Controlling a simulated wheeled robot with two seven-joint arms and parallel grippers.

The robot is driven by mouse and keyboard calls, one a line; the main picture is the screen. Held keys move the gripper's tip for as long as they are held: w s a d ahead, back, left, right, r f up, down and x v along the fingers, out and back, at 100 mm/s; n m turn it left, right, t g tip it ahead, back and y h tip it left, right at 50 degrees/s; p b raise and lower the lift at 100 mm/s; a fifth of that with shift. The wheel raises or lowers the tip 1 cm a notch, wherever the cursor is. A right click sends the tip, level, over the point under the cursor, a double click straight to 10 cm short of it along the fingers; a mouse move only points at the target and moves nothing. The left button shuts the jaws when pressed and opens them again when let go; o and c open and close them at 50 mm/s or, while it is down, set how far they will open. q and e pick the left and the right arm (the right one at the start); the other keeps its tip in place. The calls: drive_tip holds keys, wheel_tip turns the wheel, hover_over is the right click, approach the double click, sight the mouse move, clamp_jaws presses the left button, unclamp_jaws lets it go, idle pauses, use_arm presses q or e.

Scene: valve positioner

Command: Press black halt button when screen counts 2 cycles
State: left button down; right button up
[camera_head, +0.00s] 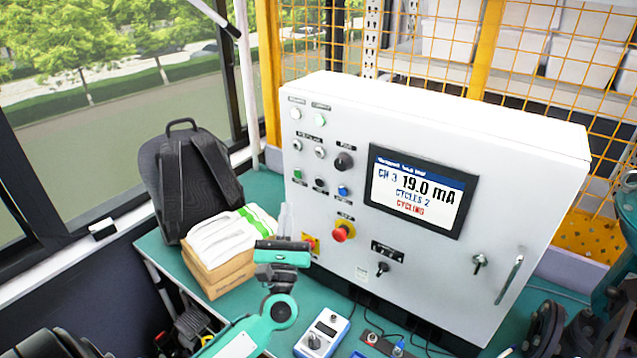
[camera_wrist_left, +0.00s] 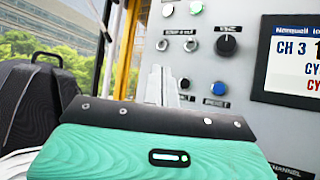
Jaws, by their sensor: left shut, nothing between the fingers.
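The screen (camera_head: 415,190) on the white panel reads "CH 3 19.0 mA", "CYCLES 2" and, in red, "CYCLING". The screen (camera_wrist_left: 295,60) is cut off in the left wrist view. A small black button (camera_head: 320,184) sits between a green and a blue button; it also shows just right of my fingers in the left wrist view (camera_wrist_left: 184,83). My left gripper (camera_head: 286,218) is shut and empty, its fingers pointing at the panel's lower left. The fingers (camera_wrist_left: 160,84) appear left of the black button and hide the green one. Contact is not visible.
A red emergency stop (camera_head: 343,231), a blue button (camera_head: 343,190) and a black knob (camera_head: 343,161) are near the black button. A cardboard box with white bags (camera_head: 220,270) and a backpack (camera_head: 187,180) stand left. A small meter (camera_head: 322,333) lies in front.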

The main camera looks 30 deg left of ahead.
sight(320, 183)
use_arm(q)
drive_tip(key=w, duration=0.8)
drive_tip(key=shift+w+d, duration=0.3)
drive_tip(key=shift+d, duration=0.05)
use_arm(e)
drive_tip(key=shift+w+a+f, duration=0.25)
drive_tip(key=shift+w+a, duration=0.05)
drive_tip(key=shift+w, duration=0.35)
drive_tip(key=shift+d, duration=0.3)
drive_tip(key=shift+a, duration=0.25)
use_arm(q)
drive_tip(key=shift+w+b, duration=0.1)
drive_tip(key=shift+b, duration=0.3)
use_arm(e)
drive_tip(key=shift+f, duration=0.15)
use_arm(q)
drive_tip(key=shift+w, duration=0.35)
use_arm(e)
drive_tip(key=shift+d+f, duration=0.15)
drive_tip(key=shift+f, duration=0.1)
use_arm(q)
drive_tip(key=shift+b, duration=0.3)
use_arm(e)
drive_tip(key=shift+d, duration=0.1)
